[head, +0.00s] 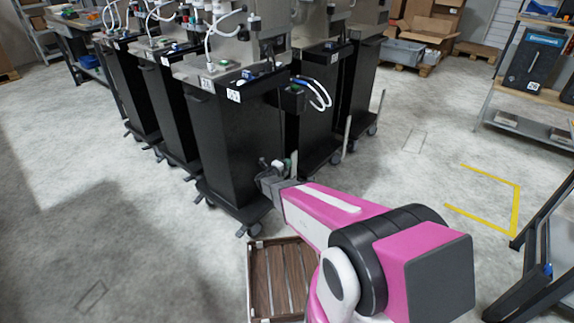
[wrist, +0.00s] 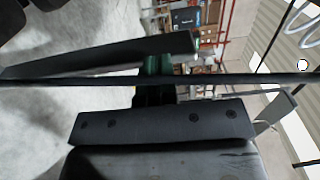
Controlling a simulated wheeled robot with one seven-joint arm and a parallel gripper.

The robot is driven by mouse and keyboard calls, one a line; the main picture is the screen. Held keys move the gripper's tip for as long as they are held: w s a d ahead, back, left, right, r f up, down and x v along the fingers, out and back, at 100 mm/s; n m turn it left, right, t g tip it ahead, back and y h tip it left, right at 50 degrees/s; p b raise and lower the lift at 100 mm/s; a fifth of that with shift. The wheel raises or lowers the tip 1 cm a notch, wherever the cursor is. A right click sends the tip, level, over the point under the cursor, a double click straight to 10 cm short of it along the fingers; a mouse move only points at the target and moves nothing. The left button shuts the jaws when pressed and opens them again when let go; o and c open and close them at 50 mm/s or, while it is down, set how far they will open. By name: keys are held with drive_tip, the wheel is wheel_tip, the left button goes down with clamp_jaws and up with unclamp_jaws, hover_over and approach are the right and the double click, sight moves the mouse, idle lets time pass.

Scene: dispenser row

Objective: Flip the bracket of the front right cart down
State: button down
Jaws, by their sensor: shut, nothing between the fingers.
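The front right cart (head: 235,145) is the nearest black cabinet in the head view, with a metal top and a dark base on casters. My gripper (head: 276,168) is low beside its right side, close above the base. It is shut. In the wrist view the dark green-black fingers (wrist: 154,88) point at a long dark tilted bar (wrist: 110,56), which may be the bracket; whether they touch cannot be told. A thin dark rod or cable crosses in front of it. In the head view the bracket is not clearly visible, and my gripper covers that area.
A brown slatted crate (head: 272,282) lies on the floor below my arm. Neighbouring carts (head: 310,110) stand close behind, one with an upright light grey bar (head: 347,138). White and blue hoses (head: 318,93) hang from the front cart's box.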

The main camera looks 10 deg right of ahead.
drive_tip(key=w+d+f+g+y, duration=0.3)
drive_tip(key=w+d+g+y, duration=0.15)
drive_tip(key=w+d, duration=0.8)
drive_tip(key=shift+w+d+f, duration=1.4)
drive_tip(key=shift+d+f, duration=0.25)
drive_tip(key=shift+f, duration=1.05)
drive_tip(key=shift+w+d+f, duration=1.45)
drive_tip(key=shift+d+f, duration=0.15)
drive_tip(key=shift+f, duration=1.1)
drive_tip(key=shift+w+d+f, duration=1.4)
drive_tip(key=shift+d+f, duration=0.25)
drive_tip(key=shift+f, duration=1.05)
drive_tip(key=shift+r, duration=0.15)
